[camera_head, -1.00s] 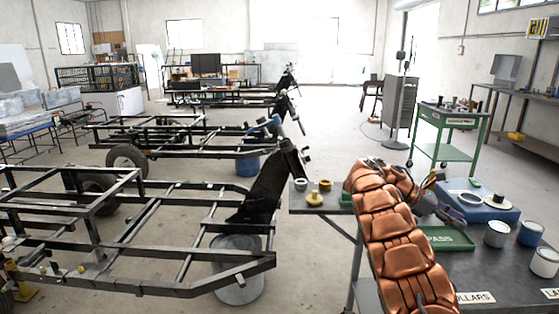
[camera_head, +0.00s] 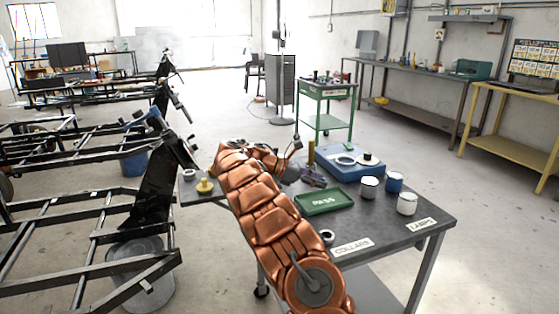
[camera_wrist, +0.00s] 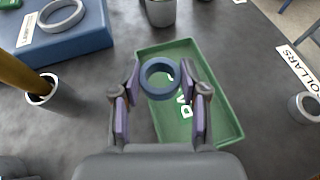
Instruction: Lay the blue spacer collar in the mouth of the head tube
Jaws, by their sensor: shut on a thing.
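The blue spacer collar (camera_wrist: 147,78) is a plain ring between the fingertips of my gripper (camera_wrist: 160,88) in the wrist view. The purple-padded fingers are shut on its two sides, and it is held over the green PASS tray (camera_wrist: 215,110). In the head view my gripper (camera_head: 312,177) is above the table, behind the tray; the collar is hard to make out there. The head tube (camera_head: 184,152) seems to be at the top of the nearest frame's black neck (camera_head: 156,190), left of my arm. Its mouth cannot be made out.
Behind the tray stand a blue box (camera_head: 372,173) with a grey ring on it and a brass rod (camera_head: 311,153). Several cups, one white (camera_head: 407,204), are to the right. A loose grey collar (camera_head: 327,237) lies near the COLLARS label. A yellow piece (camera_head: 205,187) is left of my arm.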

